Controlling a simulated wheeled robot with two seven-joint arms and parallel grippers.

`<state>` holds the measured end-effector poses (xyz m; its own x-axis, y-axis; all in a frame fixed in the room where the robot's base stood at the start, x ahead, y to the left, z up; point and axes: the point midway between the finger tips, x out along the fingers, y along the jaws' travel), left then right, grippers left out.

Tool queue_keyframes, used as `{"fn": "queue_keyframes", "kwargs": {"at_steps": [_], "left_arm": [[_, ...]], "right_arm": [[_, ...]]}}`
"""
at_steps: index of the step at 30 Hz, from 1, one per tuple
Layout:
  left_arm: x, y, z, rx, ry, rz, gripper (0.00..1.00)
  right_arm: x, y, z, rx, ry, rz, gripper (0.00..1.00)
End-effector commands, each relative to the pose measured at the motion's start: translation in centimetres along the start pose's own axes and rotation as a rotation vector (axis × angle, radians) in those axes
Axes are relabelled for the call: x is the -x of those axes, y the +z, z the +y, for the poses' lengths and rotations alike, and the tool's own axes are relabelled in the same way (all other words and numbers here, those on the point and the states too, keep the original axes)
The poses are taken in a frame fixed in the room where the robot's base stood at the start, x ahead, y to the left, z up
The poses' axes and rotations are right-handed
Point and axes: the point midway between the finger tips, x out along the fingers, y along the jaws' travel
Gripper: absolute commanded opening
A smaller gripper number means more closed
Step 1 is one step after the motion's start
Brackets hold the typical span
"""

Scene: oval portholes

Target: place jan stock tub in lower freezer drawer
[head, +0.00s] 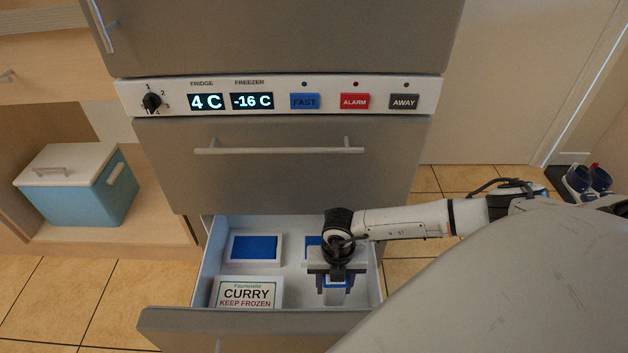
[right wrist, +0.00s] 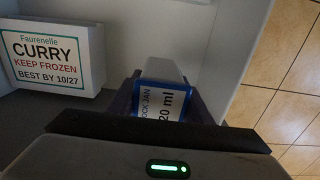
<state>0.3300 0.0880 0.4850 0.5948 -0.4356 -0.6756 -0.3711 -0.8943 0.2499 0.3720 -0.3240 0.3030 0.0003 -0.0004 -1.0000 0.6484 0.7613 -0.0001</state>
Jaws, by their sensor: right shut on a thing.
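The lower freezer drawer (head: 160,317) is pulled open below the closed upper drawer. My right gripper (head: 336,278) is inside the drawer's right part, pointing down. It is shut on a tub with a blue-edged white label, the stock tub (head: 335,294). In the right wrist view the tub (right wrist: 167,103) sits between the fingers, its label reading "STOCK JAN" and "20 ml" in part. Its underside is hidden, so I cannot tell whether it touches the drawer floor. My left gripper is not in view.
A white curry box (head: 248,292) is at the drawer's front left. A white tub with a blue top (head: 255,247) is behind it. Another blue-topped item (head: 313,242) is partly hidden behind my wrist. A blue cool box (head: 77,190) stands left, outside the drawer.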

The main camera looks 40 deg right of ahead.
Motion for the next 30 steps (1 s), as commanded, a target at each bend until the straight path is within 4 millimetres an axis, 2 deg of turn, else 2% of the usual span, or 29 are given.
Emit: {"fn": "queue_keyframes", "kwargs": {"at_steps": [1, 3, 10, 16, 28, 29, 30], "left_arm": [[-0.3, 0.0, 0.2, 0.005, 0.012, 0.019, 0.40], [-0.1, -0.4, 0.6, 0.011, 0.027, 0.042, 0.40], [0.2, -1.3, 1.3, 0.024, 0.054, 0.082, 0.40], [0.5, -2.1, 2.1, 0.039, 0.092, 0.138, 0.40], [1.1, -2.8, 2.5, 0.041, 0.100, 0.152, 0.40], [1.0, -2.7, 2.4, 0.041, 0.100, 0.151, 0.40], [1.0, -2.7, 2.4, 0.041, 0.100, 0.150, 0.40]], "right_arm": [[-1.6, 0.0, 0.1, 0.001, 0.000, 0.001, 0.14], [-2.7, 0.0, 0.1, 0.002, 0.001, 0.000, 0.14], [-4.4, 0.0, 0.1, 0.004, 0.002, 0.000, 0.14], [-7.3, 0.0, 0.1, 0.004, 0.002, 0.000, 0.14], [-7.7, 0.0, 0.1, 0.004, 0.001, 0.001, 0.14], [-7.7, 0.0, 0.0, 0.005, 0.000, 0.001, 0.49], [-7.7, 0.0, 0.0, 0.005, 0.000, 0.001, 0.55]]}}
